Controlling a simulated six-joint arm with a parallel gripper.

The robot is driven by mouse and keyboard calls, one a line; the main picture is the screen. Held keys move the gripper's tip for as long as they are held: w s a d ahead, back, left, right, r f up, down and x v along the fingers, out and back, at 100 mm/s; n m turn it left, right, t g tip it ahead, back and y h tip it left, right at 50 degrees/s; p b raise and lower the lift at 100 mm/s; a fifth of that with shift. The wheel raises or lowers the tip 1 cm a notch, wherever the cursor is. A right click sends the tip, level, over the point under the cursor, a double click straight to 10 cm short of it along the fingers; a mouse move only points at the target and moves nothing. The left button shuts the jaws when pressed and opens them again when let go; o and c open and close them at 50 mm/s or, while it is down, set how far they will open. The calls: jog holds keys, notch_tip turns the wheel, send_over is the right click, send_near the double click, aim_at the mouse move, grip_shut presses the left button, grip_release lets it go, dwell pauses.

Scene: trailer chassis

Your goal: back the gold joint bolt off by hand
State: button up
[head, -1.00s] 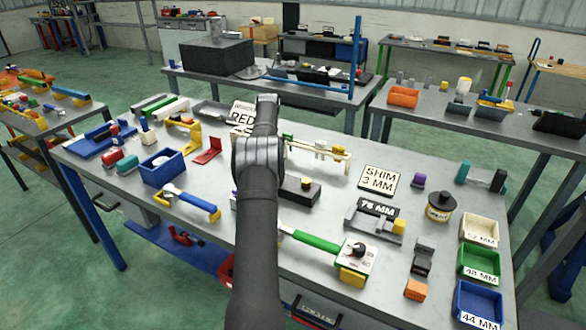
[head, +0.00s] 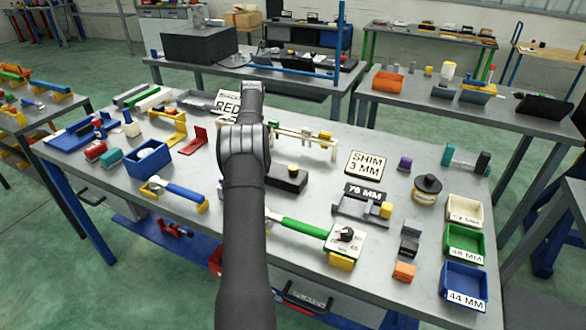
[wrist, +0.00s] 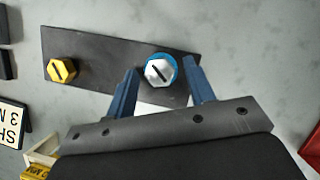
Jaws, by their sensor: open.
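The gold joint bolt (wrist: 62,70), a slotted hex head, stands at the left end of a black block (wrist: 100,60) in the wrist view. A silver slotted bolt (wrist: 160,70) with a blue collar stands toward the block's other end. My gripper (wrist: 161,67) is open, its blue fingers on either side of the silver bolt in the picture; contact cannot be told. The gold bolt lies outside the fingers, to their left. In the head view the gold bolt (head: 293,169) shows on the black block (head: 287,180), while my arm hides the silver bolt and gripper.
Labelled bins (head: 464,245) line the bench's right side.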

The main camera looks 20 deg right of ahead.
jog(key=shift+w+d+r, duration=0.1)
jog(key=shift+d+r, duration=0.05)
jog(key=shift+r, duration=0.25)
jog(key=r+m, duration=0.1)
jog(key=d+r+t, duration=0.1)
jog(key=w+d+r+m+t, duration=0.1)
jog(key=shift+r+m+h, duration=0.3)
jog(key=shift+r, duration=0.05)
notch_tip(320, 180, up, 2)
jog(key=s+d+r+m, duration=0.1)
jog(key=s+d+m, duration=0.1)
jog(key=m, duration=0.2)
notch_tip(320, 180, up, 9)
jog(key=m+t+h, duration=0.1)
jog(key=m+t, duration=0.1)
jog(key=m, duration=1.4)
send_over(293, 167)
notch_tip(293, 167, down, 17)
jog(key=shift+s+r, duration=0.1)
jog(key=shift+r, duration=0.05)
jog(key=c, duration=1)
